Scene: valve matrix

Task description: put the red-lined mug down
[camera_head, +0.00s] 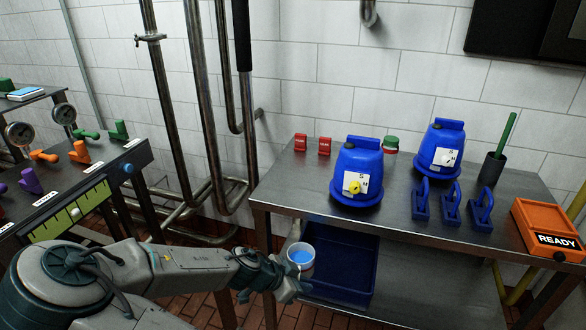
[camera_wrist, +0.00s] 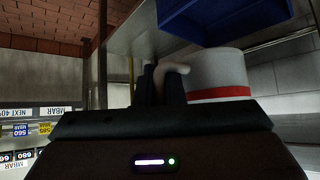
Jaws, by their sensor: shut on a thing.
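The red-lined mug (camera_head: 301,260) looks white outside and blue inside in the head view, with its opening facing up. In the wrist view the mug (camera_wrist: 222,70) shows a white-grey wall with a red band, and its handle (camera_wrist: 172,70) lies between the dark fingers. My gripper (camera_head: 290,285) is shut on the mug's handle; it also shows in the wrist view (camera_wrist: 160,84). The mug is in front of the left part of a blue bin (camera_head: 340,262). I cannot tell whether its base touches anything.
The bin stands under a metal table (camera_head: 290,190) with a lower shelf (camera_head: 420,290). Blue canisters (camera_head: 357,172), blue clamps, a dark cup (camera_head: 491,168) and an orange READY box (camera_head: 547,228) are on the tabletop. Pipes (camera_head: 205,120) and a valve panel (camera_head: 75,205) are at left.

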